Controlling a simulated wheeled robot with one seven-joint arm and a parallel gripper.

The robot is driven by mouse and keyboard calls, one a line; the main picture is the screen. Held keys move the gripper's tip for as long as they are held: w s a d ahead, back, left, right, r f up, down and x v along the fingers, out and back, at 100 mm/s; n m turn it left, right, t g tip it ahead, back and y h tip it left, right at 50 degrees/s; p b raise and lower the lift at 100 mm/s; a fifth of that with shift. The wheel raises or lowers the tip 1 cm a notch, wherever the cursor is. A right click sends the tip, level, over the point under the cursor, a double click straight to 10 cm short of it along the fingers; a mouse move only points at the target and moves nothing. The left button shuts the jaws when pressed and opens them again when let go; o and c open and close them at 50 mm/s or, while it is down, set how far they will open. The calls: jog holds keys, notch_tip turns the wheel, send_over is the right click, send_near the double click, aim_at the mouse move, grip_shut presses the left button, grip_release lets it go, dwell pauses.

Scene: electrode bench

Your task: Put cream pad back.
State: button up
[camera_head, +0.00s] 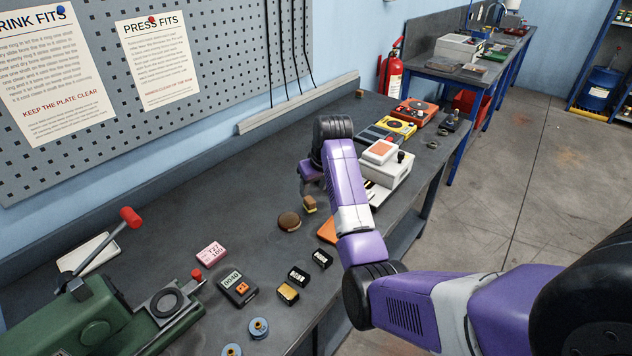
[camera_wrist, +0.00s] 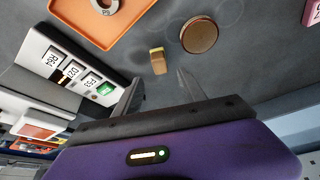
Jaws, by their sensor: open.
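A small block (camera_head: 309,204) with a brown upper part and a pale yellow-cream edge sits on the dark bench; it may be the cream pad, but I cannot be sure. In the wrist view the block (camera_wrist: 157,63) lies just beyond my gripper (camera_wrist: 160,76), roughly in line with the gap between the fingers. My gripper is open and empty, apart from the block. In the head view my gripper (camera_head: 306,184) is above and close to the block, partly hidden by my wrist. A white instrument (camera_head: 398,168) with an orange-topped cream box stands right of my arm.
A round brown disc (camera_head: 289,221) lies beside the block. An orange tray (camera_head: 326,231) is partly behind my arm and holds a metal ring (camera_wrist: 105,5). A pink label block (camera_head: 212,254), a dark meter (camera_head: 238,288) and a green press (camera_head: 95,318) are at front left.

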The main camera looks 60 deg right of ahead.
jog(key=shift+v, duration=2)
jog(key=w+d+r+t+h, duration=0.3)
jog(key=w+d+r, duration=0.1)
jog(key=d+r, duration=0.15)
jog(key=s+a+f+n+t+h+b, duration=0.1)
jog(key=s+a+t, duration=0.15)
jog(key=a, duration=0.75)
jog(key=s+a+f+n+t, duration=0.15)
jog(key=a+t, duration=0.25)
jog(key=a, duration=0.5)
jog(key=s+a+f+t+h+b, duration=0.1)
jog(key=s+a+t, duration=0.2)
jog(key=a, duration=0.7)
jog(key=s+a+f+n+g+y+b, duration=0.1)
jog(key=s+a+f+n+y, duration=0.2)
jog(key=s+a, duration=1.7)
jog(key=s+n+y, duration=0.1)
jog(key=s+y, duration=0.2)
jog(key=y, duration=0.1)
jog(key=shift+s+a+f+n+y+b, duration=0.2)
jog(key=shift+s+a+n+y+b, duration=0.1)
jog(key=shift+s+a+n+y, duration=0.1)
